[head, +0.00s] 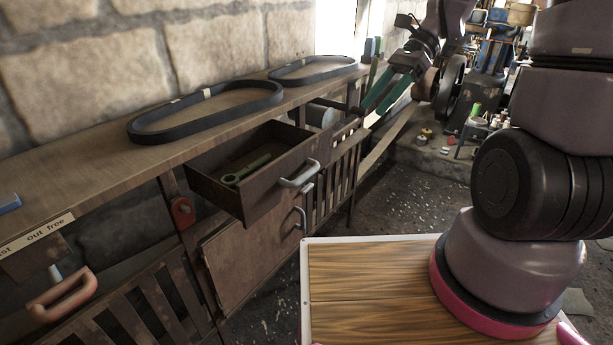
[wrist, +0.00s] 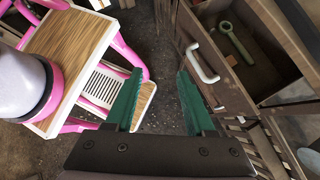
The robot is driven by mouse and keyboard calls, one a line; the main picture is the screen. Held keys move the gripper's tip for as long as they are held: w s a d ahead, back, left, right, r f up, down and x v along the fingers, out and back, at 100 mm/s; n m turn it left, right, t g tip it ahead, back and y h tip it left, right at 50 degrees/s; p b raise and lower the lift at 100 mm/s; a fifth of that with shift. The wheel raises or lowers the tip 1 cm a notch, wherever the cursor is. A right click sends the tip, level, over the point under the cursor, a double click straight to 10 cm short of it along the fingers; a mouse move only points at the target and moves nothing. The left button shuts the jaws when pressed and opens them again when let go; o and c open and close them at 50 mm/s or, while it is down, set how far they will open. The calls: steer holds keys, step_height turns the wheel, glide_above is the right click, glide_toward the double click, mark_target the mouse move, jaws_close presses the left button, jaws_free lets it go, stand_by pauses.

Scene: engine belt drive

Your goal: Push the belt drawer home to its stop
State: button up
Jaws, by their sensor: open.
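The belt drawer (head: 254,194) is a dark wooden drawer pulled out from under the workbench. It has a pale metal handle (head: 299,174) on its front, and a green wrench (head: 246,170) lies inside. In the wrist view the drawer front (wrist: 218,70) is right of centre, with its handle (wrist: 202,63) and the wrench (wrist: 236,43) in sight. My gripper (head: 372,106) is open and empty, right of the drawer and apart from it in the head view. In the wrist view its green fingers (wrist: 158,90) point toward the floor beside the drawer front.
Two black belts (head: 205,110) (head: 313,69) lie on the bench top (head: 100,136). Below the drawer is a cabinet door (head: 252,243) with its own handle. A red-brown handle (head: 62,295) sticks out at lower left. The floor (head: 400,205) in front is mostly clear.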

steer(key=w+a+f+m+g+y, duration=0.1)
steer(key=w+a+f+m+y, duration=0.1)
steer(key=f+m+y, duration=0.3)
steer(key=w+a+f+m+g+y, duration=0.1)
steer(key=w+f+m+g, duration=0.15)
steer(key=f, duration=0.35)
steer(key=m+t+y, duration=0.5)
steer(key=m, duration=0.6)
glide_toward(311, 175)
steer(key=a, duration=0.4)
steer(key=s+a, duration=0.1)
steer(key=a, duration=0.3)
steer(key=a+r, duration=0.1)
steer(key=a, duration=0.2)
steer(key=shift+s+a, duration=0.2)
jaws_close()
